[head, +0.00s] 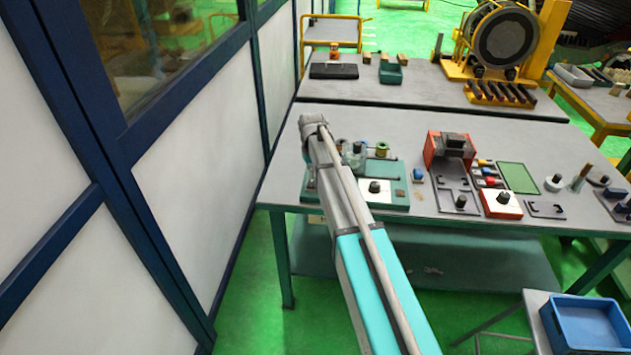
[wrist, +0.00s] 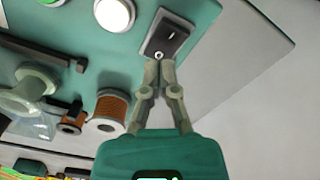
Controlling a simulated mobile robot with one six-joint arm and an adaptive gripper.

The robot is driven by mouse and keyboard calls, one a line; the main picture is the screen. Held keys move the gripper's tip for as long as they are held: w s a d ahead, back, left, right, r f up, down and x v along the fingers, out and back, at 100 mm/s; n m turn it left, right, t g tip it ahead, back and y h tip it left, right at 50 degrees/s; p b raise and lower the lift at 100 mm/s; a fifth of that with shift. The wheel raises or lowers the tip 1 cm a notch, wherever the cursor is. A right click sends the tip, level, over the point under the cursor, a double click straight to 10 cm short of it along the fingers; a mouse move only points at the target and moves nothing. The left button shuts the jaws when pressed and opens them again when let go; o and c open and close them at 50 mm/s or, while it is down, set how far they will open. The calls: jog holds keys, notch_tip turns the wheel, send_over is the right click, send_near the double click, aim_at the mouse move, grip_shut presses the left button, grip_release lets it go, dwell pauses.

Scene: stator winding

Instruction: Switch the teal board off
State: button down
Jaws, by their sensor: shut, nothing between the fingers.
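The teal board (wrist: 215,60) fills the upper part of the wrist view. A black rocker switch (wrist: 181,30) in a dark frame sits on it, with a line mark at its upper part and a circle mark at its lower end. My gripper (wrist: 158,63) is shut and empty, its tips at the circle end of the switch; I cannot tell whether they touch. In the head view the teal board (head: 397,197) lies on the table's left part, partly hidden by my arm. The switch cannot be made out there.
A white round button (wrist: 115,13) and a green one (wrist: 40,1) are beside the switch. Copper spools (wrist: 112,106) stand left of my fingers. A red device (head: 438,150) and a red-and-white box (head: 501,204) stand further right on the grey table (head: 400,125).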

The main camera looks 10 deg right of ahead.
aim_at(313, 183)
jog(key=shift+r+p, duration=2.15)
jog(key=shift+r, duration=0.2)
jog(key=shift+s, duration=0.25)
jog(key=s+d+m, duration=0.1)
jog(key=s+m, duration=0.1)
jog(key=s, duration=2.6)
jog(key=shift+s+d, duration=0.15)
jog(key=shift+d, duration=0.05)
